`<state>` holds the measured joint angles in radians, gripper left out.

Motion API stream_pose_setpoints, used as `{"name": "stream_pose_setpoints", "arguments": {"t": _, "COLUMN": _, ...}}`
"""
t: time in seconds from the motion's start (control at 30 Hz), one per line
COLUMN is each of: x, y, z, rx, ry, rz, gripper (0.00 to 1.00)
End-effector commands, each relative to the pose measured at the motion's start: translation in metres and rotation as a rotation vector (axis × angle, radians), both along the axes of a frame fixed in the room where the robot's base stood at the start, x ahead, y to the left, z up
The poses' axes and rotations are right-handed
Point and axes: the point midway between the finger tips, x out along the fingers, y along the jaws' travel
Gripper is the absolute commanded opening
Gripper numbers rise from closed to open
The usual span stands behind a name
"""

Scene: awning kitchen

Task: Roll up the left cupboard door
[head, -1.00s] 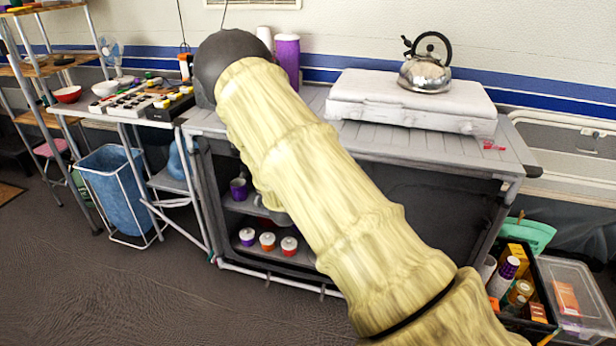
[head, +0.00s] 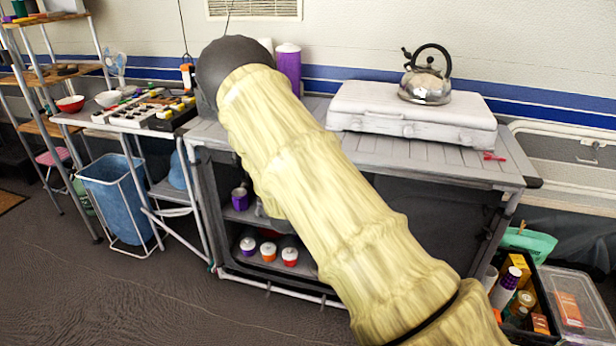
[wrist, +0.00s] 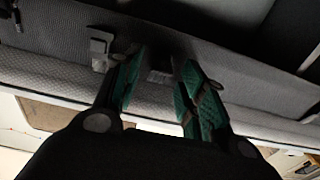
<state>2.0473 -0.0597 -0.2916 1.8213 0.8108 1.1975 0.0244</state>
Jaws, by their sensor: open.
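The grey camp cupboard (head: 510,172) stands in the middle of the head view. Its left bay is open to view at the left part, with shelves (head: 240,214) showing; no hanging door covers that part. A dark panel (head: 445,215) fills the right bay. My arm crosses the cupboard and hides much of its middle. My gripper is hidden in the head view. In the wrist view my gripper (wrist: 163,58) is open, its green-padded fingers apart, by a strip of grey woven fabric (wrist: 50,75). A light clip or tab (wrist: 100,45) sits left of the fingers. I cannot tell whether they touch the fabric.
A kettle (head: 427,80) stands on a white case (head: 375,103) on the cupboard top. Small lidded jars (head: 269,252) and a purple mug (head: 240,198) stand on the shelves. A crate of goods (head: 528,255) stands at right. The floor at front left is clear.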

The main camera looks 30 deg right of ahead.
Motion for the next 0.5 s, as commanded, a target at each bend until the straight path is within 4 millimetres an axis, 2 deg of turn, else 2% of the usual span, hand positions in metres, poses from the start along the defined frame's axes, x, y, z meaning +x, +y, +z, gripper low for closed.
{"name": "stream_pose_setpoints", "arguments": {"t": 0.23, "x": -0.012, "y": 0.015, "z": -0.001, "rx": 0.001, "ry": 0.002, "rz": 0.001, "gripper": 0.41}}
{"name": "stream_pose_setpoints", "arguments": {"t": 0.5, "x": -0.044, "y": 0.052, "z": 0.0, "rx": -0.001, "ry": 0.002, "rz": 0.001, "gripper": 0.41}}
